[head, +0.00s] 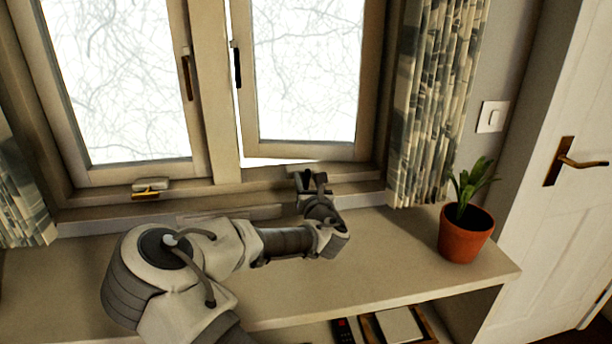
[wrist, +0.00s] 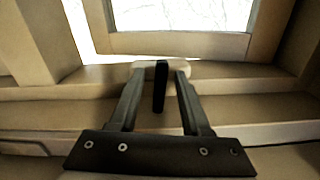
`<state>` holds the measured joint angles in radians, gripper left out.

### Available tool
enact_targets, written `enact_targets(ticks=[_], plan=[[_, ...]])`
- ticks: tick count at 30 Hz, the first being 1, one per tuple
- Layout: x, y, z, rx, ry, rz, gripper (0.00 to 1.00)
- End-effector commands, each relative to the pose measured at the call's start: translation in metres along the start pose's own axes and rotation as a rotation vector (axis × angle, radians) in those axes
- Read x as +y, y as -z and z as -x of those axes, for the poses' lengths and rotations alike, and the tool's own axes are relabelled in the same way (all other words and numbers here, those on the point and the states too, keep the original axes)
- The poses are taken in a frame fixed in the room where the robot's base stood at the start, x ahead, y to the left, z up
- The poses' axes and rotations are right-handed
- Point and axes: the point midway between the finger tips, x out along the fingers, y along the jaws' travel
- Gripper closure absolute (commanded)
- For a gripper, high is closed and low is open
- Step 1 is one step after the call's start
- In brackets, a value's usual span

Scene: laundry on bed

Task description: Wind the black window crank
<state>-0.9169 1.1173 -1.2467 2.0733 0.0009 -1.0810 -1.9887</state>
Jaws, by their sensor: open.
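The black window crank (wrist: 160,85) sits on the sill below the right window sash, on a pale base. In the wrist view it points toward me, between the two fingers of my gripper (wrist: 157,88). The fingers are open, with a gap showing on each side of the crank. In the head view my gripper (head: 312,184) is at the sill under the right sash (head: 305,151), and it mostly hides the crank. The right sash stands slightly open, with a bright gap along its lower left edge.
A brass-coloured crank (head: 147,192) sits below the left window sash (head: 135,172). A potted plant (head: 465,235) stands on the right of the shelf (head: 400,270). A patterned curtain (head: 435,100) hangs right of the window. The shelf between my arm and the pot is clear.

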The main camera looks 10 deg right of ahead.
Motion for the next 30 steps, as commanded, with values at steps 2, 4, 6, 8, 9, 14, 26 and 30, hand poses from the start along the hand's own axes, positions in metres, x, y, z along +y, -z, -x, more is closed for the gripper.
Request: enact_targets(ticks=[2, 4, 6, 8, 9, 14, 26, 30], plan=[[0.0004, 0.0, 0.0008, 0.0, 0.0, 0.0, 0.53], [0.0004, 0.0001, 0.0011, 0.0, -0.001, 0.0, 0.53], [0.0004, 0.0001, 0.0013, 0.0, -0.001, 0.0, 0.53], [0.0004, 0.0001, 0.0014, 0.0, -0.001, 0.0, 0.53], [0.0004, 0.0002, 0.0014, 0.0, -0.001, 0.0, 0.53], [0.0003, 0.0002, 0.0013, 0.0, 0.0, 0.0, 0.56], [0.0003, 0.0001, 0.0013, 0.0, -0.001, 0.0, 1.0], [0.0003, 0.0001, 0.0012, 0.0, -0.001, -0.001, 1.0]])
